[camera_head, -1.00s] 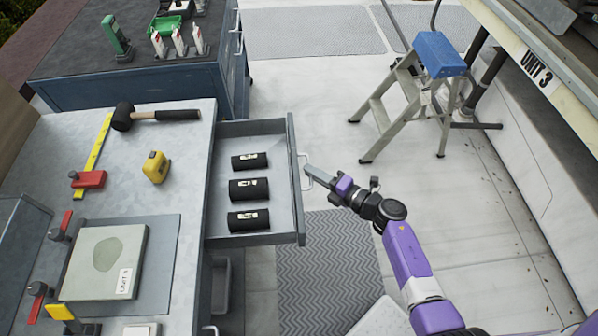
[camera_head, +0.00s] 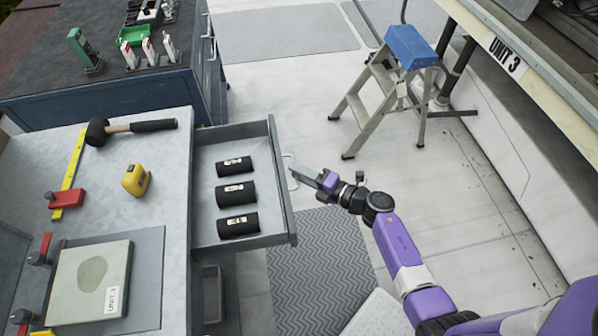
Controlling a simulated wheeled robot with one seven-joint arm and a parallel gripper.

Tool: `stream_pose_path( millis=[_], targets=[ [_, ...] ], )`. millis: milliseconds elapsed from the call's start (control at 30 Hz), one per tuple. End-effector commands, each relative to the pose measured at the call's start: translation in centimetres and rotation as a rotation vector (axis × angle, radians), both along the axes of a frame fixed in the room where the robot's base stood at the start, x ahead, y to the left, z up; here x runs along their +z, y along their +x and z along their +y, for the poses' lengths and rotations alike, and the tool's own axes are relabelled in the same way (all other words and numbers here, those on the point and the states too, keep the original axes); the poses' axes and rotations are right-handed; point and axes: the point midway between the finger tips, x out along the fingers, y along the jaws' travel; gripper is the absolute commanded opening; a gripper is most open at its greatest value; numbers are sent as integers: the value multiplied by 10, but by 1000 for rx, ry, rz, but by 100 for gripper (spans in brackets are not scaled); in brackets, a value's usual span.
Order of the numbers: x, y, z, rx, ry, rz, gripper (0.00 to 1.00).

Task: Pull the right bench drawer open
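The right bench drawer (camera_head: 278,190) stands out from the bench, well open, with its grey inside showing. Its pale bar handle (camera_head: 285,160) is on the drawer front, facing right. My gripper (camera_head: 298,171) reaches in from the right and its fingertips meet the handle's bar. The fingers look closed together around the bar, though they are small in the picture. Three black rolls with white labels, including the middle one (camera_head: 234,195), lie in a column inside the drawer.
On the bench top (camera_head: 160,205) are a mallet (camera_head: 130,128), a yellow tape measure (camera_head: 136,180) and a clamp. A blue cabinet (camera_head: 170,92) stands behind. A stepladder (camera_head: 385,95) stands at the back right. The floor right of the drawer is clear around a grey mat (camera_head: 320,260).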

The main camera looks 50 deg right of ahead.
Motion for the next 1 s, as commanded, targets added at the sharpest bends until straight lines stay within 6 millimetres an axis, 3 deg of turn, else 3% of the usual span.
stream_pose_path(
  millis=[500, 1000],
  targets=[
    [8, -68, -10, 0, 0, 2, 31],
    [11, -76, -11, 0, 0, 1, 31]
  ],
)
